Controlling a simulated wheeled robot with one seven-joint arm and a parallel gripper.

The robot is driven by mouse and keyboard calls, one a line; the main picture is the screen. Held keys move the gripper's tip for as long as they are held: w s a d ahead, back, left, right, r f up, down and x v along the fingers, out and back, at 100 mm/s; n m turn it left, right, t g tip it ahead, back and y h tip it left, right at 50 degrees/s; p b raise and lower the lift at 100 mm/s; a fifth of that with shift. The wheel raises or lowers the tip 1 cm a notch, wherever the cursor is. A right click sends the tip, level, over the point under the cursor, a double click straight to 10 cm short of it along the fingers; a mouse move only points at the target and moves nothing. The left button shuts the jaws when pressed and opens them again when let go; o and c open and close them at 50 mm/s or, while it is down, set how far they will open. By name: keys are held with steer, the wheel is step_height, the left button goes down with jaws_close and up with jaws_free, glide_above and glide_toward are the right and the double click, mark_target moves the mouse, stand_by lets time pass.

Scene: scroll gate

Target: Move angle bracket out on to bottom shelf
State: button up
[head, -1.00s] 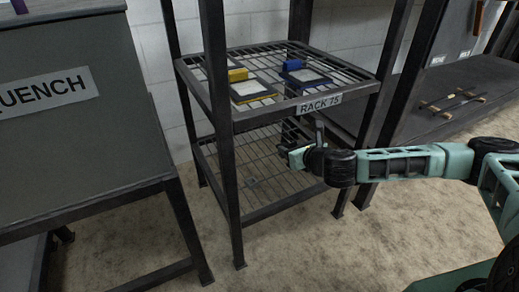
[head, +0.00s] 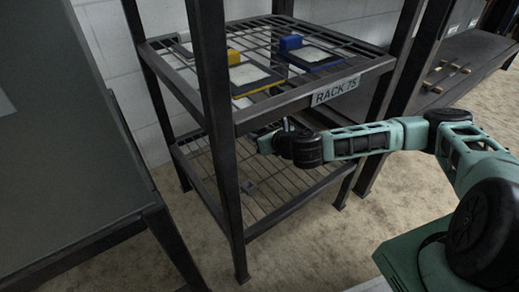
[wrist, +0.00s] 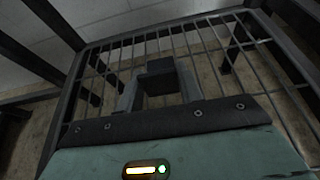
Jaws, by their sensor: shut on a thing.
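My gripper (wrist: 160,80) is shut on a dark piece (wrist: 160,65) between its fingertips in the wrist view. I take it for the angle bracket, but its full shape is hard to make out. In the head view my gripper (head: 266,141) is inside the rack, below the top shelf and above the bottom shelf (head: 283,208). The held piece is largely hidden there by the rack and my wrist. The bottom shelf is a dark wire grid, seen below the gripper in the wrist view (wrist: 213,40). It looks apart from the gripper.
Rack posts (head: 214,130) stand close. A workbench (head: 455,83) is at right, a grey cabinet (head: 60,130) left.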

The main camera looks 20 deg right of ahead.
step_height(320, 180, down, 4)
steer(key=b, duration=0.2)
steer(key=shift+b, duration=0.3)
steer(key=shift+r, duration=0.15)
steer(key=o, duration=1.2)
steer(key=shift+s+d+r+p, duration=0.1)
steer(key=shift+s+r+p, duration=0.1)
steer(key=shift+p, duration=0.15)
steer(key=p+v, duration=0.5)
steer(key=v, duration=0.6)
steer(key=shift+s, duration=0.25)
